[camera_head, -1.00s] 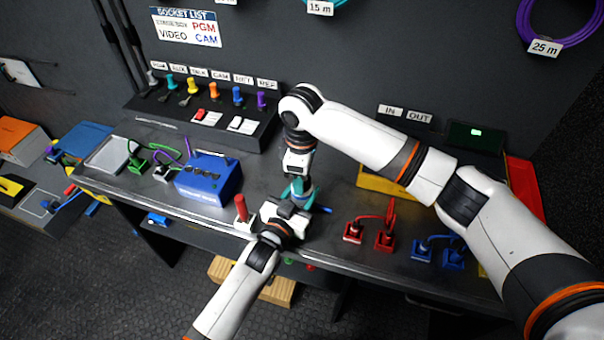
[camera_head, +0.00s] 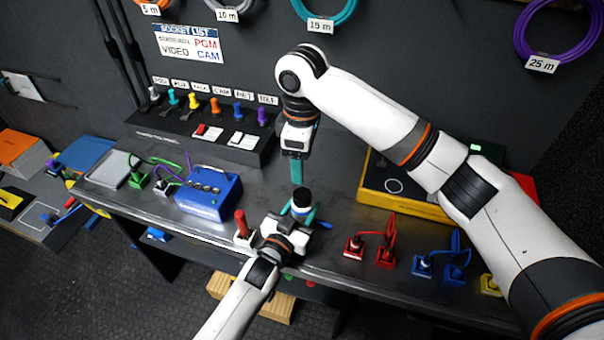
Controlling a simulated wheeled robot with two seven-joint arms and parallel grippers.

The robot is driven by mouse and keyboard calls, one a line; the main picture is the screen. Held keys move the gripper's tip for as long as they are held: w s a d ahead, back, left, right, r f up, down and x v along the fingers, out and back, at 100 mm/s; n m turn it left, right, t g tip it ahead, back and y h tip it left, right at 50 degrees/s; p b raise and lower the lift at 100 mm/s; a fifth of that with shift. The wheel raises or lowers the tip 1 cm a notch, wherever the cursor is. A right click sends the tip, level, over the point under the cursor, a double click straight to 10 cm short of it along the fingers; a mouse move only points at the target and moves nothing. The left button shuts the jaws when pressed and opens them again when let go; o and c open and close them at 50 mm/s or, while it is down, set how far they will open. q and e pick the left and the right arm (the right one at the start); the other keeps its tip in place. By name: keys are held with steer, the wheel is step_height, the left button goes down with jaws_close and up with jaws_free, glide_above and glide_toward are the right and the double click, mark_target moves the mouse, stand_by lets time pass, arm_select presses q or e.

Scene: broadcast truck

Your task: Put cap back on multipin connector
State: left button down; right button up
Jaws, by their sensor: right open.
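A short upright cylinder with a dark top and a pale band, apparently the multipin connector (camera_head: 301,201), stands near the front edge of the bench. My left gripper (camera_head: 299,211) comes from the front, with teal fingers on either side of it, and appears shut on it. The dark top may be the cap; I cannot tell cap from connector at this size, nor whether it is seated. My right gripper (camera_head: 297,178) is open, pointing down just above and behind the cylinder. Its teal fingers overlap in this view, and I see nothing held in it.
A red-handled piece (camera_head: 241,224) stands just left of my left gripper. A blue box (camera_head: 210,192) is further left. Red connectors (camera_head: 384,257) and blue connectors (camera_head: 455,270) lie to the right. A yellow case (camera_head: 400,199) is behind them. A socket panel (camera_head: 195,135) stands at the back.

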steer(key=shift+r, duration=0.9)
arm_select(q)
steer(key=c, duration=0.6)
jaws_free()
steer(key=shift+c, duration=0.2)
steer(key=v, duration=1.2)
steer(key=shift+b, duration=0.35)
arm_select(e)
steer(key=shift+f, duration=0.45)
arm_select(q)
steer(key=shift+s, duration=0.1)
